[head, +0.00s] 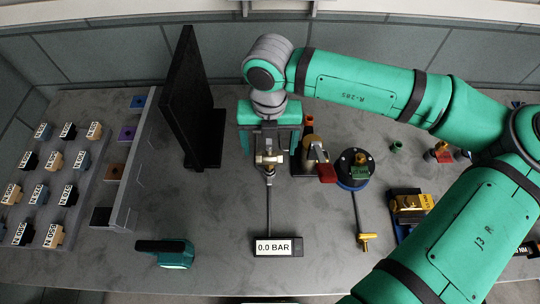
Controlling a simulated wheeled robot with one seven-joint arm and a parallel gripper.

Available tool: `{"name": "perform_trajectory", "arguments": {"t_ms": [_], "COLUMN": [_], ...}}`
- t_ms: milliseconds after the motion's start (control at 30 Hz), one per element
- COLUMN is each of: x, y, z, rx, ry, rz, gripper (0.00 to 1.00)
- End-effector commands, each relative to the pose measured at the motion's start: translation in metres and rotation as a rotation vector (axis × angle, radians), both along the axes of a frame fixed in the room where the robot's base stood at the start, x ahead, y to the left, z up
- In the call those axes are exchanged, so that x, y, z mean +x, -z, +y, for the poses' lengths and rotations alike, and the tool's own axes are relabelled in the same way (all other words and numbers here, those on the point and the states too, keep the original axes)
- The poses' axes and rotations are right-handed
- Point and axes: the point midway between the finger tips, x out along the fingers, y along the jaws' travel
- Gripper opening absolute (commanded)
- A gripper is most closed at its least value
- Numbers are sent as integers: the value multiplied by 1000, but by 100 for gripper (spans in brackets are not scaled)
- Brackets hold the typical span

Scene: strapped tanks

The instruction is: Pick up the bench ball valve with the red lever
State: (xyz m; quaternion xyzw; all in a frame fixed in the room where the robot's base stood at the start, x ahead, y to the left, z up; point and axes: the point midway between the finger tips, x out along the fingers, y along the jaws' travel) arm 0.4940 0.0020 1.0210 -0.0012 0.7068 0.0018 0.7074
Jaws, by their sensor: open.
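My gripper (269,142) hangs at the middle of the bench, pointing down. A brass-coloured valve-like piece (317,152) with a red lever or tag (327,173) stands just right of my gripper, apart from the fingers as far as I can see. A second small brass piece with a red part (443,153) lies far right, close to my arm. I cannot tell surely which one is the bench ball valve.
A 0.0 BAR readout (278,247) lies in front, joined to the brass fitting by a rod or hose. A black upright panel (190,95) stands left. A round black-and-blue device (354,168) and a brass block (408,205) stand right. A labelled rack fills the far left.

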Motion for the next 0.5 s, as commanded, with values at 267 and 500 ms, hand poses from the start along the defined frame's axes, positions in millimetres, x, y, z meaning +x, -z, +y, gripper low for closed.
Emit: {"name": "perform_trajectory", "arguments": {"t_ms": [267, 500], "x": [5, 6], "y": [32, 52], "z": [-3, -4], "rx": [2, 0], "ry": [6, 7], "rz": [4, 1], "gripper": [78, 78]}}
